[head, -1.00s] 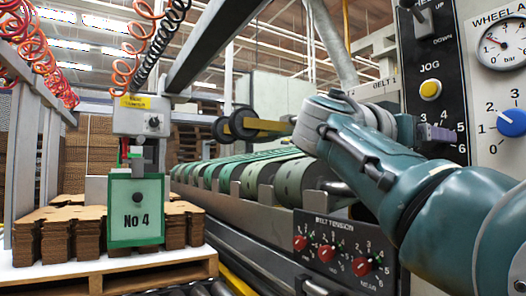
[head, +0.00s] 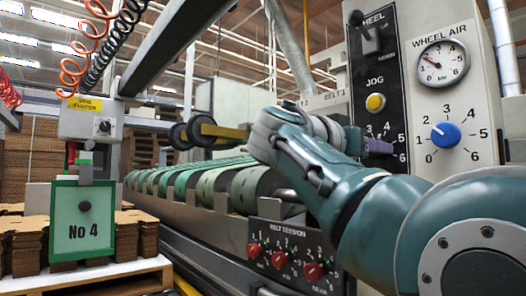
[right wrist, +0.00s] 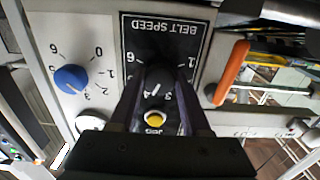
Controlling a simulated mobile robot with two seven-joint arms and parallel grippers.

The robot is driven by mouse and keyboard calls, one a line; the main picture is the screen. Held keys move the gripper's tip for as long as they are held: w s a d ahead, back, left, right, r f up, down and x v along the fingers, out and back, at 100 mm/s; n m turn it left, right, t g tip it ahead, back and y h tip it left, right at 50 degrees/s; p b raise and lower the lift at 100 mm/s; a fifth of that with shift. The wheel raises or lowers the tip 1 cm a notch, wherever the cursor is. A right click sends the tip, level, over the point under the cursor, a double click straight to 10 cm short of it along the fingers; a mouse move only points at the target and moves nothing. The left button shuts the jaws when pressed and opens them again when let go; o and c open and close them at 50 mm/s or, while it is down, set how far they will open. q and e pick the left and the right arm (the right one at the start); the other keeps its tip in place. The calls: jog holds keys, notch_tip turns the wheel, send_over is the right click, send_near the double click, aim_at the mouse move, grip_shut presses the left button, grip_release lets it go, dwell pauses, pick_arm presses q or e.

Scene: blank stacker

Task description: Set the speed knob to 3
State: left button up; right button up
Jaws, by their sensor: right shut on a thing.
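The black belt speed knob (right wrist: 159,77) sits on the black panel, which appears upside down in the right wrist view. My right gripper (right wrist: 160,100) is shut on it, one dark finger on each side. A short white pointer mark shows on the knob, aimed toward the bottom of that view, around 3 to 4. The fingers hide some numbers, so I cannot tell the exact setting. My left gripper is not in view.
The blue wheel air knob (head: 445,134) is to the right, under a round gauge (head: 442,60). An orange handle (right wrist: 232,72) is beside the panel. Red belt tension knobs (head: 280,259) are lower left, and a green No 4 plate (head: 82,222) hangs further left.

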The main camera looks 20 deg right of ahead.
grip_shut()
jog(key=shift+r+n+p, duration=0.1)
jog(key=shift+n+p, duration=3.85)
jog(key=shift+n, duration=0.45)
